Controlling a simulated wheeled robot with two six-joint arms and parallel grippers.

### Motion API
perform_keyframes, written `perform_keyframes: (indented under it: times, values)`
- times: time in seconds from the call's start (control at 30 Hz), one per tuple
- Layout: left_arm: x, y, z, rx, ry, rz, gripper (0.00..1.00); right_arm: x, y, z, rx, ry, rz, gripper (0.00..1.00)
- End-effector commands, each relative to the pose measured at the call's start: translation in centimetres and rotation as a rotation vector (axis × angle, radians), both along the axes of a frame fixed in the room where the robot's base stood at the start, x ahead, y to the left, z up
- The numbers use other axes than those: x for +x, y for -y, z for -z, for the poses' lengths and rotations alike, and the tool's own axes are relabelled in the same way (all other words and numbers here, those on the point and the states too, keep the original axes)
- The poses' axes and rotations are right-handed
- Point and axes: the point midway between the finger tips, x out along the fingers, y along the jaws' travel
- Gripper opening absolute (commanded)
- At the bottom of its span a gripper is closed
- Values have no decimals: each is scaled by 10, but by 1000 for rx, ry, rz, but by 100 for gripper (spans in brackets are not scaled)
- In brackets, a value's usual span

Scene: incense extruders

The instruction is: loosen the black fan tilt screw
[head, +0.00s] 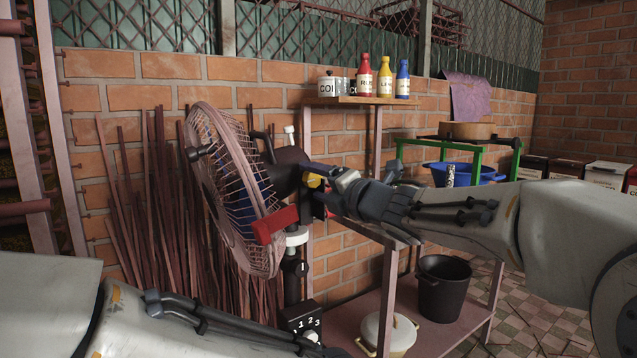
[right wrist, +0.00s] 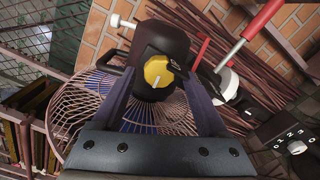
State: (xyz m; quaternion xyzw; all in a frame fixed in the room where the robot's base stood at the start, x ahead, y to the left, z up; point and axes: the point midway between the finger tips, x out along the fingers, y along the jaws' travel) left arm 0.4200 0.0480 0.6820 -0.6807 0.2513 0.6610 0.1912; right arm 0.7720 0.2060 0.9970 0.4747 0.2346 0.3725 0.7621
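The standing fan (head: 235,190) has a pink wire cage, a black motor housing (right wrist: 158,42) and a yellow knob (right wrist: 157,71) on the housing's rear. My right gripper (head: 322,188) is at the back of the housing. In the right wrist view its two fingers (right wrist: 158,76) are spread, with the yellow knob between their tips; I cannot tell whether they touch it. A small black part shows beside the right fingertip. I cannot say for certain which black part is the tilt screw.
A red handle (head: 275,225) sticks out below the motor. A numbered control box (head: 303,322) sits low on the pole. A shelf (head: 362,101) with several bottles is behind. A black bucket (head: 443,288) and a pot (head: 388,333) stand on the lower board.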

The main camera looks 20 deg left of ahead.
Motion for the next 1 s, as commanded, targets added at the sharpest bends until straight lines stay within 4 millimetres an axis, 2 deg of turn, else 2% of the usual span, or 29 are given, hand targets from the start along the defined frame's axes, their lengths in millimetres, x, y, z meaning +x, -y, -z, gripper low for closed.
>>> perform_keyframes:
  times: [0.23, 0.37, 0.8, 1.0]
  values:
    - [0, 0, 0, 0, 0, 0, 82, 0, 2, -2, 2, 2, 3, 75]
    - [0, 0, 1, 0, 0, 0, 82, -5, 9, -2, 3, 1, 4, 75]
    - [0, 0, -2, 0, 0, 0, 82, -54, 72, -3, 1, 2, 3, 75]
    - [0, 0, -2, 0, 0, 0, 82, -64, 83, -1, 1, 0, 2, 75]
